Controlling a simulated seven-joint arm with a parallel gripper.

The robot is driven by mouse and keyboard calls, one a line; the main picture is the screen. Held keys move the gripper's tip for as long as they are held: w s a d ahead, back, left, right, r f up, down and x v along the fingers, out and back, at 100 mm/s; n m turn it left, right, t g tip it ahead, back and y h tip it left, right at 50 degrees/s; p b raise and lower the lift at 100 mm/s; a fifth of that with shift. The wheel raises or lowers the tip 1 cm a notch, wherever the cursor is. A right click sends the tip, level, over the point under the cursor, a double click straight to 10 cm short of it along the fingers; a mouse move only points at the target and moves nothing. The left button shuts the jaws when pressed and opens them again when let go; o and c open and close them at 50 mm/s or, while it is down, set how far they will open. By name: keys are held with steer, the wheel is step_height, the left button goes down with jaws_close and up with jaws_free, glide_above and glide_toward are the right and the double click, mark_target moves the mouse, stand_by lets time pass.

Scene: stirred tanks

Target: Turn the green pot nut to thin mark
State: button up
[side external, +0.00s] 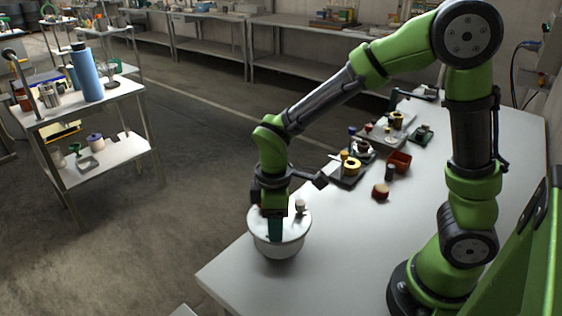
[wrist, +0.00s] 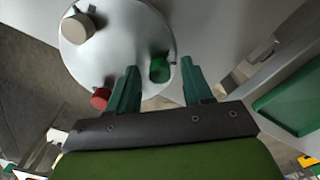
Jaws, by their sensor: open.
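The pot (side external: 277,247) is a pale round vessel with a flat lid, standing at the near left end of the table. In the wrist view its lid (wrist: 118,45) carries a green nut (wrist: 160,70), a red nut (wrist: 100,97) and a cream knob (wrist: 76,30). The cream knob also shows in the side view (side external: 300,205). My gripper (wrist: 160,72) is open, its two green fingers on either side of the green nut with gaps between. In the side view my gripper (side external: 275,232) points down over the lid and hides the green nut. I cannot make out a thin mark.
The table's left edge is close to the pot. A cart with a blue bottle (side external: 86,73) stands apart at left.

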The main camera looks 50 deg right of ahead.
steer(key=shift+c, duration=0.4)
jaws_close()
steer(key=shift+m, duration=0.3)
steer(key=m, duration=1)
steer(key=shift+r+m, duration=0.1)
steer(key=shift+m, duration=0.2)
steer(key=shift+o, duration=0.4)
jaws_free()
